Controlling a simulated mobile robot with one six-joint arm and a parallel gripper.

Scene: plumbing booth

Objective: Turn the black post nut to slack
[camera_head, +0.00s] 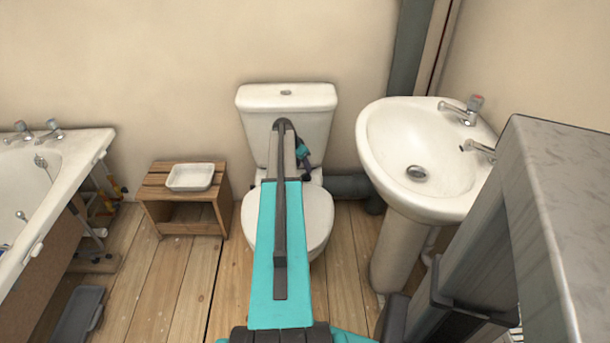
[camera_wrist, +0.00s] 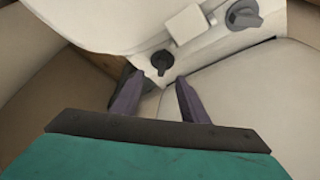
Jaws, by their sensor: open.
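The black post nut (camera_wrist: 162,61) is a small dark winged knob near the edge of a white surface in the wrist view. My gripper (camera_wrist: 160,77) is open, with its two dark fingers pointing toward the nut. The fingertips are just short of it, one to each side in the picture, and I cannot tell whether they touch it. In the head view my arm reaches over the toilet (camera_head: 318,222), and my gripper shows only in part by the cistern (camera_head: 270,98). The nut cannot be made out there.
A larger grey knob (camera_wrist: 243,14) and a white block (camera_wrist: 187,24) lie beyond the nut. The basin (camera_head: 430,150) stands right of the toilet. A wooden stool (camera_head: 160,215) with a white tray (camera_head: 190,177) and the bathtub (camera_head: 70,165) are left.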

